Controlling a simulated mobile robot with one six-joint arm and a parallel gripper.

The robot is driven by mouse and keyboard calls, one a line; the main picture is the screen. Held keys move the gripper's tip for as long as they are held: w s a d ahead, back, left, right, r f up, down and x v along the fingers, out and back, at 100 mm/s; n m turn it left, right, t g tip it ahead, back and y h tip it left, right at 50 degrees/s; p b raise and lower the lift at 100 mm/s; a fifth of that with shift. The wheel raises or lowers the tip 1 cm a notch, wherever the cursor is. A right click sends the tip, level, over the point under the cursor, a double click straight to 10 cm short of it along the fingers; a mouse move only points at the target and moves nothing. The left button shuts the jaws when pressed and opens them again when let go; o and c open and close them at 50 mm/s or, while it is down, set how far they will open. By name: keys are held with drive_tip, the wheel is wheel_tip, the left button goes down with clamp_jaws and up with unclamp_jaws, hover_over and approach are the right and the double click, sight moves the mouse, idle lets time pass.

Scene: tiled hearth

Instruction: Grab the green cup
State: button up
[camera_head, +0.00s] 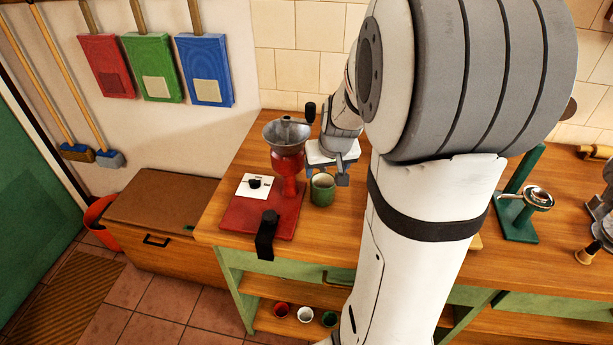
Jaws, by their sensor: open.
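The green cup (322,190) stands upright on the wooden counter, just right of a red coffee grinder. My gripper (327,178) is directly above and behind the cup, with its fingers pointing down near the rim. The fingers are open, one at the left of the cup's top and one at the right. I cannot tell whether they touch the cup. My arm (410,240) covers the counter to the right of the cup.
The red grinder (287,160) with its metal hopper stands close on the left, on a red board (262,212) with a black strap (266,235). A green stand (520,215) is to the right. Small cups (305,314) sit on the lower shelf. The counter (235,170) ends in front of the cup.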

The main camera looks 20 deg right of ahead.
sight(323, 177)
drive_tip(key=shift+w+p+x, duration=0.15)
drive_tip(key=shift+p+x, duration=0.1)
drive_tip(key=shift+x, duration=1.45)
drive_tip(key=shift+w+p+x, duration=0.1)
drive_tip(key=shift+p+x, duration=0.1)
drive_tip(key=shift+x, duration=1.55)
drive_tip(key=shift+d+r, duration=0.1)
drive_tip(key=shift+r, duration=0.05)
drive_tip(key=shift+c, duration=0.2)
drive_tip(key=c, duration=1.1)
